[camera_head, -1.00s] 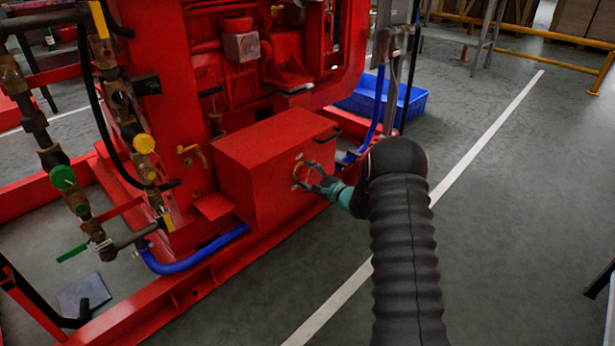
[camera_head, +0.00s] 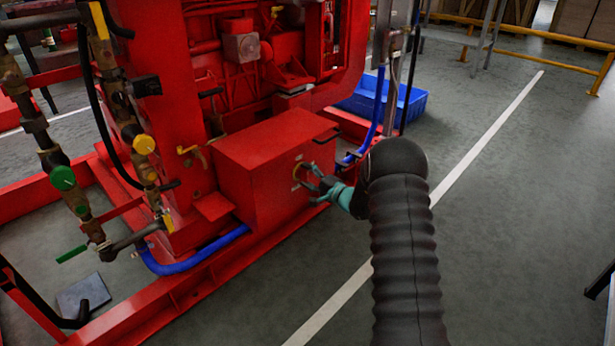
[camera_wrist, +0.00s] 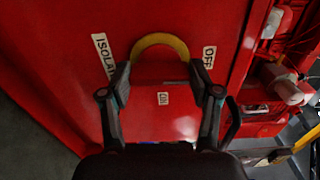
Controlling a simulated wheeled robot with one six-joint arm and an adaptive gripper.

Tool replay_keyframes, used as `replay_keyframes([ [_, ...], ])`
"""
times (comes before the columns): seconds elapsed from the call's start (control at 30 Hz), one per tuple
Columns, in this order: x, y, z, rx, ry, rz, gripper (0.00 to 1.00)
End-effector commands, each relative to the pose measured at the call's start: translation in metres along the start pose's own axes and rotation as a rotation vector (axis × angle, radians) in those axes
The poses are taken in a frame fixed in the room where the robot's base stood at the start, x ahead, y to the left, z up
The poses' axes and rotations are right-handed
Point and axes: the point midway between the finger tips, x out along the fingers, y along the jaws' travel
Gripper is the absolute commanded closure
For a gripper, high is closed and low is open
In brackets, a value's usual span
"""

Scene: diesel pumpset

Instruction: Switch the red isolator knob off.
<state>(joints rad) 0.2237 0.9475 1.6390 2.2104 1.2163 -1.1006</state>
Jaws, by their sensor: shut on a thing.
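The red isolator knob (camera_wrist: 160,66) is on the face of a red box, with a yellow ring (camera_wrist: 160,41) around it. In the wrist view the knob blends with the red panel, and its pointing direction is hard to tell. My gripper (camera_wrist: 161,76) has one finger on each side of the knob and is shut on it. An "ISOLA..." label (camera_wrist: 104,58) is at the left, partly hidden by a finger. An "OFF" label (camera_wrist: 209,57) is at the right, and a small label (camera_wrist: 163,98) sits between the fingers. In the head view my gripper (camera_head: 310,177) is at the box's face.
The red box (camera_head: 245,180) stands on the red pumpset frame (camera_head: 190,290). Valves and pipes (camera_head: 75,195) are at the left. A blue crate (camera_head: 410,104) and an upright post with hoses are behind.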

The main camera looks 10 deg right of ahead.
Motion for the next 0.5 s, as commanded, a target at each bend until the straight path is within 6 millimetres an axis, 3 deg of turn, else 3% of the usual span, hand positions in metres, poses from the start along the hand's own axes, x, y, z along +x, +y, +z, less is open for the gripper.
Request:
replay_keyframes([
  [0.27,0.0002,0.0004,0.0005,0.001,-0.001,0.000,0.72],
  [0.3,0.0002,0.0004,0.0006,0.001,-0.001,0.000,0.28],
  [0.37,0.0002,0.0004,0.0005,0.001,-0.001,0.000,0.13],
  [0.5,0.0001,0.0003,0.0003,0.001,-0.001,0.000,0.12],
])
